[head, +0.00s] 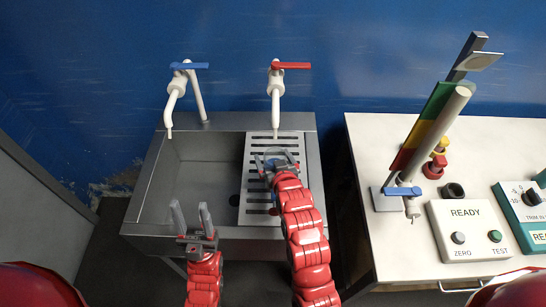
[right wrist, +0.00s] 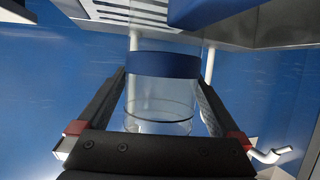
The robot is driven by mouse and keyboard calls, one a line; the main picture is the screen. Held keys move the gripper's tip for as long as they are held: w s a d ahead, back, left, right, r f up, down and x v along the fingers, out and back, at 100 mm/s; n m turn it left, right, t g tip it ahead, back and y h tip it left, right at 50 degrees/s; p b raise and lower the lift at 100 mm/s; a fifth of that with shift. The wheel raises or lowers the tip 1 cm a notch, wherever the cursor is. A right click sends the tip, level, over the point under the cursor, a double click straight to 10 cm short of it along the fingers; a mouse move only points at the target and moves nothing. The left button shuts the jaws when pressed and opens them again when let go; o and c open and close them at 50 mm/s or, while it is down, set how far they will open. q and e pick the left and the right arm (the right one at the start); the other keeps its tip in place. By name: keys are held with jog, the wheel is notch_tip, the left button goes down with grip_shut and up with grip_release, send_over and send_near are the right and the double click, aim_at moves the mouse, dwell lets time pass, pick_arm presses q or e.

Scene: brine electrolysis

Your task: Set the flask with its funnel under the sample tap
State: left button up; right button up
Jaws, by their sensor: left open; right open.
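The clear glass flask (head: 281,152) stands on the slotted drainboard, below the red-handled tap (head: 276,92) and close to its spout line. My right gripper (head: 277,164) is open, with its fingers on either side of the flask. In the right wrist view the clear glass (right wrist: 160,100) with a blue band (right wrist: 163,65) shows between the two fingers; I cannot tell whether they touch it. I cannot make out the funnel separately. My left gripper (head: 192,218) is open and empty over the front of the sink.
A blue-handled tap (head: 182,85) stands over the empty sink basin (head: 200,165), left of the drainboard (head: 258,190). A white bench (head: 375,140) at right holds a tilted coloured column (head: 435,125) and a READY box (head: 468,228). The blue wall is close behind.

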jog(key=p+v, duration=0.9)
jog(key=v, duration=0.8)
jog(key=shift+s, duration=0.2)
jog(key=shift+w, duration=0.1)
